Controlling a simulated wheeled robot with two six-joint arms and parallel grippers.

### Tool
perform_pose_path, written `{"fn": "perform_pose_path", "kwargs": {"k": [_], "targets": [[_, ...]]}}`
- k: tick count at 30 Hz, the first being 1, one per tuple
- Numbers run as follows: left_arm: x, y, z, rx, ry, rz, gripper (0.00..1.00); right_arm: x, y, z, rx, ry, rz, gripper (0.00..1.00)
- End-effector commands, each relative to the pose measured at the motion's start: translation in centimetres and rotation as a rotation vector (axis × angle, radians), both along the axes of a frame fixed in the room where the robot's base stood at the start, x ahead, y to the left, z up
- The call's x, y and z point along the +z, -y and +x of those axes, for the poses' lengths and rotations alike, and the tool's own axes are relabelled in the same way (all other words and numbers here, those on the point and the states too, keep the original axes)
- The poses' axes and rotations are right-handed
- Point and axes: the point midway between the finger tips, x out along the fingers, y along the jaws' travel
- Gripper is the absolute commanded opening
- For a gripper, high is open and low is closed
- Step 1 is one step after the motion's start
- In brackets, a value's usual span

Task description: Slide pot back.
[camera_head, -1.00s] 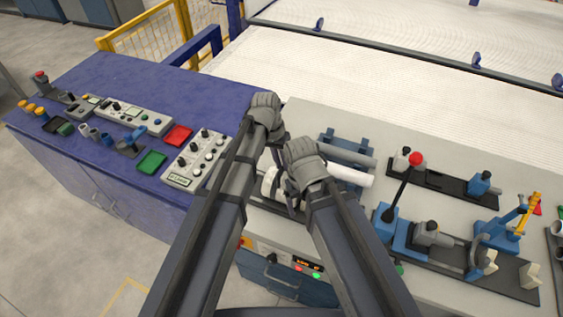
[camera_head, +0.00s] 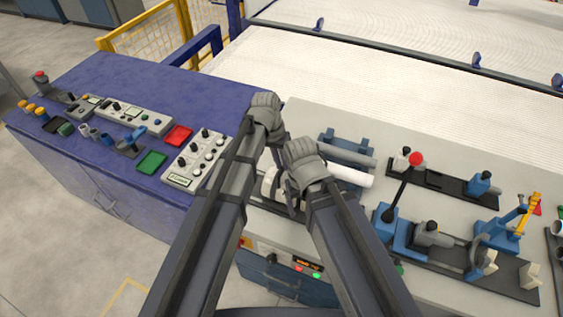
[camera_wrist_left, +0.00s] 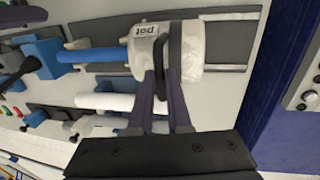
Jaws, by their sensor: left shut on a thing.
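The pot (camera_wrist_left: 184,45) is a white cylinder with a dark band and a label reading "pot". It lies on its side in the left wrist view, over a dark grey base strip (camera_wrist_left: 230,58). A blue rod (camera_wrist_left: 95,55) meets its left end. My left gripper (camera_wrist_left: 162,80) is shut on the pot's dark handle. In the head view only part of the pot (camera_head: 268,184) shows between my arms. My right arm's end hides the area beside it, and my right gripper's fingers cannot be made out.
A white pipe (camera_head: 350,175) and a grey pipe (camera_head: 352,152) lie on the light worktop (camera_head: 320,114) just right of my arms. A control box (camera_head: 197,160) sits on the purple bench (camera_head: 95,85) to the left.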

Motion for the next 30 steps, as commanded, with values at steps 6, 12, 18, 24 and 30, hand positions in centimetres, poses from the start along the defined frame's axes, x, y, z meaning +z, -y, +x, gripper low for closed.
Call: {"fn": "perform_pose_path", "kwargs": {"k": [6, 12, 18, 24, 30], "targets": [[0.0, -2.7, 1.3, 0.006, 0.001, 0.002, 0.00, 0.0, 0.0, 0.0, 0.000, 0.000, 0.000, 0.84], [0.0, -7.4, 3.3, 0.007, 0.002, 0.003, 0.00, 0.0, 0.0, 0.0, 0.000, 0.000, 0.000, 0.84], [0.0, -9.6, 4.0, 0.003, 0.001, 0.003, 0.00, 0.0, 0.0, 0.0, 0.000, 0.000, 0.000, 0.84], [0.0, -9.9, 4.1, 0.002, 0.002, 0.005, 0.00, 0.0, 0.0, 0.0, 0.000, 0.000, 0.000, 0.84], [0.0, -9.9, 4.1, 0.003, 0.003, 0.005, 0.25, 0.0, 0.0, 0.0, 0.000, 0.000, 0.000, 0.84]]}}
